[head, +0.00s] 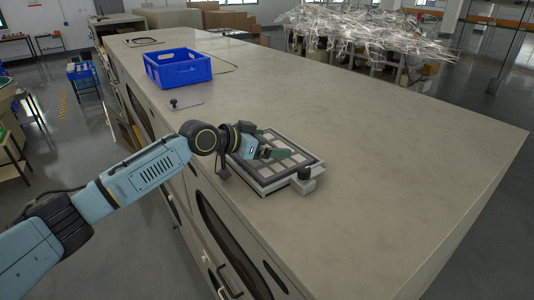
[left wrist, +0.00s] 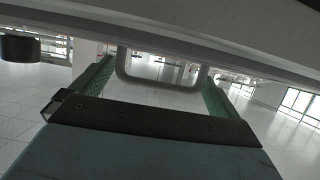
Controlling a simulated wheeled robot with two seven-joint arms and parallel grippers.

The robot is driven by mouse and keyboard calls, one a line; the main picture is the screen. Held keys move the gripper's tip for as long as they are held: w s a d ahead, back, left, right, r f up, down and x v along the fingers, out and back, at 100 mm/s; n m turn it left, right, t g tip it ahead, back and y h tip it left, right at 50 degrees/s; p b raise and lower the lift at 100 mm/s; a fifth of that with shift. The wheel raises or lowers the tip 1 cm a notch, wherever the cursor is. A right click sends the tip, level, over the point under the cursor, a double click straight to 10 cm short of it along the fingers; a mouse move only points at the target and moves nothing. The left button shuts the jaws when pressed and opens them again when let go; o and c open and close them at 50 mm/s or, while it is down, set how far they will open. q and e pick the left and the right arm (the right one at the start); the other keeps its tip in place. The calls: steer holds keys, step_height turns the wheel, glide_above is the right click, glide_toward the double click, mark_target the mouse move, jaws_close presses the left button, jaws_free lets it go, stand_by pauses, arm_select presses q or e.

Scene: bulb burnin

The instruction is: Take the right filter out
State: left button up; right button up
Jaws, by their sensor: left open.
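My left gripper (head: 274,153) is over a flat dark-framed panel (head: 266,188) with pale square cells, on the near-left part of the counter. In the left wrist view its two green fingers (left wrist: 157,84) are open and stand apart, one on each side. A grey U-shaped handle (left wrist: 121,70) shows between them, hanging from a grey edge at the top of that view. I cannot tell whether the fingers touch it. No thing is clearly recognisable as the right filter; the arm and gripper hide part of the panel. My right gripper is not in view.
A grey block with a black knob (head: 304,174) stands at the panel's right corner. A similar knob on a plate (head: 174,103) lies farther back, near a blue crate (head: 178,70). The counter (head: 400,160) is clear to the right. Doors with handles line its left side.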

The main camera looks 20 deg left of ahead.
arm_select(q)
steer(key=c, duration=0.8)
steer(key=shift+r, duration=0.1)
